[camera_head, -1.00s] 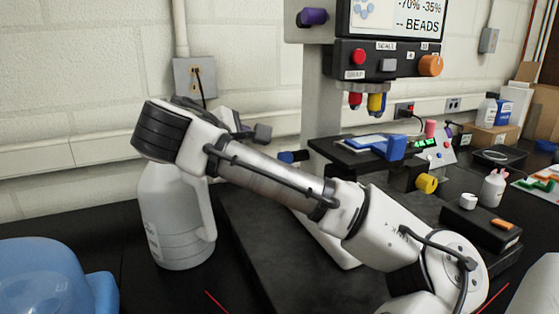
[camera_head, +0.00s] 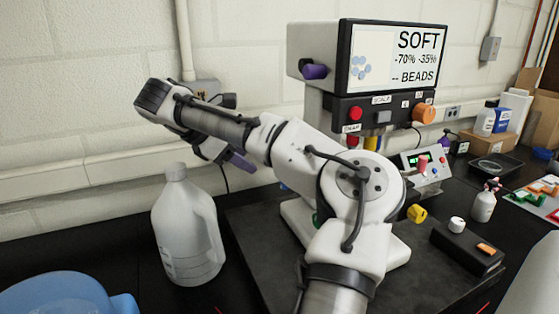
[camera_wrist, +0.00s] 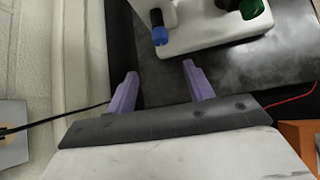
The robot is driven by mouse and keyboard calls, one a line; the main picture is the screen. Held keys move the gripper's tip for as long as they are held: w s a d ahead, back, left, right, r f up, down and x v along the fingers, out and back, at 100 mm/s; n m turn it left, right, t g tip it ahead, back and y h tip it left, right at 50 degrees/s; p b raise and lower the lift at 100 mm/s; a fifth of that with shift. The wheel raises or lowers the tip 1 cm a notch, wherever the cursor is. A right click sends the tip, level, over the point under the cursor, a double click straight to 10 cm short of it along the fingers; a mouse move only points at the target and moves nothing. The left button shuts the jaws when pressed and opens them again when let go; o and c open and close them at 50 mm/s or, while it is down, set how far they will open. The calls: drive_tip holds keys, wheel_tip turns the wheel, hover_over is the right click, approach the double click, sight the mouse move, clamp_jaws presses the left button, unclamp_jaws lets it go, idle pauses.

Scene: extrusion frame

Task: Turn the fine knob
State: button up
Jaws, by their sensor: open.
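The microscope-like instrument has several knobs, and I cannot read which is the fine knob. In the wrist view, a blue knob (camera_wrist: 160,36) and a larger green knob (camera_wrist: 252,8) stick out from its white base. In the head view, a yellow knob (camera_head: 417,213) sits on the right side of the base, and my arm hides most of the blue and green side. My gripper (camera_wrist: 160,70) is open and empty, its two purple fingers apart, below the blue knob in the wrist view.
A white jug (camera_head: 188,228) stands on the black bench left of the instrument. A display (camera_head: 398,58) and a control panel (camera_head: 384,110) with an orange knob (camera_head: 424,112) sit above. A black box (camera_head: 468,246) lies at right. A wall socket cable hangs behind my gripper.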

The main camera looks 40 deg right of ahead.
drive_tip(key=p+x, duration=0.3)
drive_tip(key=x, duration=1)
drive_tip(key=shift+s+d+p, duration=0.2)
drive_tip(key=shift+d+p, duration=0.15)
drive_tip(key=shift+p, duration=0.05)
drive_tip(key=shift+f, duration=0.1)
drive_tip(key=c, duration=1)
